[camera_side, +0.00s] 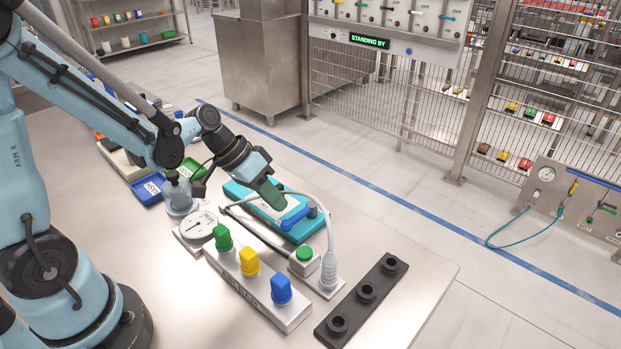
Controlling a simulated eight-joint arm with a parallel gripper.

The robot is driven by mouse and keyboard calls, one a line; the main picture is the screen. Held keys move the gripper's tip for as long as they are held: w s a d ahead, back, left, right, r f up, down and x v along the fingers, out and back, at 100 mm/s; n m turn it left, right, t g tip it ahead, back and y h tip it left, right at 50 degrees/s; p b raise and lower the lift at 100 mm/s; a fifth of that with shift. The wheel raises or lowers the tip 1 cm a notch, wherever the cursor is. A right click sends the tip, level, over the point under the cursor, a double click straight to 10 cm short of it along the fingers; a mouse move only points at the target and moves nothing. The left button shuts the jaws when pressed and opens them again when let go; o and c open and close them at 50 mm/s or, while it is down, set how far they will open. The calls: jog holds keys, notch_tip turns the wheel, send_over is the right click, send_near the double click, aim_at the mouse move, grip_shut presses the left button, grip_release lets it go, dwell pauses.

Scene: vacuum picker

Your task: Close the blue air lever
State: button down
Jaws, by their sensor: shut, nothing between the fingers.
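A white block (302,317) on the table carries a green, a yellow (249,262) and a blue lever (281,290) in a row. The blue one is at the block's near right end and stands up from it; its exact turn is hard to tell. My gripper (271,195) is shut and empty, pointing down over a teal case (243,194), behind and above the block. It is clear of the blue lever. Another blue handle (298,217) lies at the teal case's right part, just right of and below my gripper.
A round gauge (199,225) stands left of the block. A green button box (304,260) and a grey-white hose fitting (329,275) stand right of it. A black strip with round sockets (366,292) lies farther right. The table's right edge is clear.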

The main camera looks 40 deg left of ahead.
aim_at(294, 219)
jog(key=shift+d+f, duration=0.15)
jog(key=shift+d, duration=0.55)
jog(key=shift+s+d+n+t+y, duration=0.25)
jog(key=shift+d+n+t, duration=0.2)
jog(key=shift+n, duration=0.35)
jog(key=shift+s+d+n+t+y, duration=0.15)
jog(key=shift+d+n+t+y, duration=0.2)
jog(key=shift+d+n+y, duration=0.55)
jog(key=d+n+y, duration=0.1)
jog(key=n, duration=0.1)
jog(key=d+n, duration=0.1)
jog(key=n, duration=0.1)
jog(key=shift+t+y, duration=0.35)
jog(key=shift+t, duration=0.05)
jog(key=d+n+y, duration=0.1)
jog(key=n, duration=0.1)
jog(key=w+d+n+y, duration=0.1)
jog(key=shift+n, duration=0.4)
jog(key=n, duration=0.1)
jog(key=w+d+n+y, duration=0.1)
jog(key=shift+d+n, duration=0.1)
jog(key=shift+n, duration=0.3)
jog(key=n+y, duration=0.1)
jog(key=w+d+n+g+y, duration=0.1)
jog(key=shift+w+n, duration=0.15)
jog(key=shift+n, duration=0.25)
jog(key=shift+w+d, duration=0.2)
jog(key=shift+w, duration=0.15)
jog(key=shift+d, duration=0.15)
